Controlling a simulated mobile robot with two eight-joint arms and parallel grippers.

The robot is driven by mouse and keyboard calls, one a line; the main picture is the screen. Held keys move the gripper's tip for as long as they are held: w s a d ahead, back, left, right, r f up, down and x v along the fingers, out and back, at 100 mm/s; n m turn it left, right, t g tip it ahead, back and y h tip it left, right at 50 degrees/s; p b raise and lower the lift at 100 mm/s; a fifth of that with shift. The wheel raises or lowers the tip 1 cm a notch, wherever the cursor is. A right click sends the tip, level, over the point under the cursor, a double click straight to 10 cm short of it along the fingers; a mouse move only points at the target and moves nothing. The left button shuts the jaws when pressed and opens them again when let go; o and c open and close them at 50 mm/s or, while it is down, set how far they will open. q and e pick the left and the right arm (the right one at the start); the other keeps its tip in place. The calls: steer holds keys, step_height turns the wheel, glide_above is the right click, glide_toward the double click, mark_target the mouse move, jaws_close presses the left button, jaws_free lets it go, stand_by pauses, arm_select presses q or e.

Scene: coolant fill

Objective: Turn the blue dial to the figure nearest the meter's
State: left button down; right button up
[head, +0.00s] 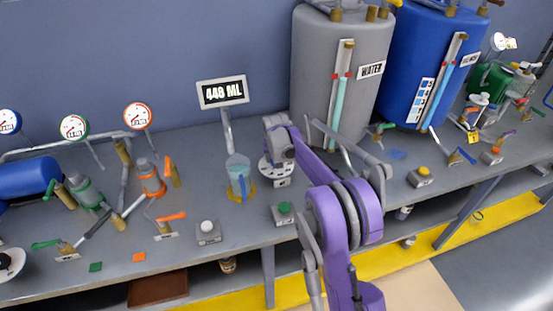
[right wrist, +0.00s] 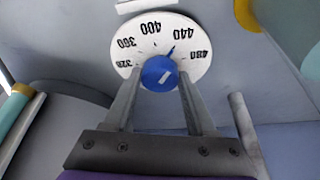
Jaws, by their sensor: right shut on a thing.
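The meter (head: 223,93) on its stand reads 448 ML. The blue dial (right wrist: 159,73) sits on a white round plate (right wrist: 203,63) marked 320, 360, 400, 440 and 480. Its blue pointer points close to 440, slightly to the 400 side. My right gripper (right wrist: 158,78) is shut on the blue dial, one finger on each side. In the head view my right gripper (head: 279,150) hides the dial, and only part of the white plate shows beneath it. My left gripper is not in view.
A clear jug (head: 238,178) of bluish liquid stands just left of the dial on a yellow ring. Green (head: 284,208), white (head: 208,227) and yellow (head: 423,171) buttons sit on the bench. The grey WATER tank (head: 335,75) and a blue tank (head: 408,70) stand behind.

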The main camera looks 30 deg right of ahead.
stand_by(0.4)
steer(key=o, duration=1.4)
steer(key=shift+r, duration=0.1)
steer(key=v, duration=1)
steer(key=shift+a+r, duration=0.2)
steer(key=shift+r, duration=0.15)
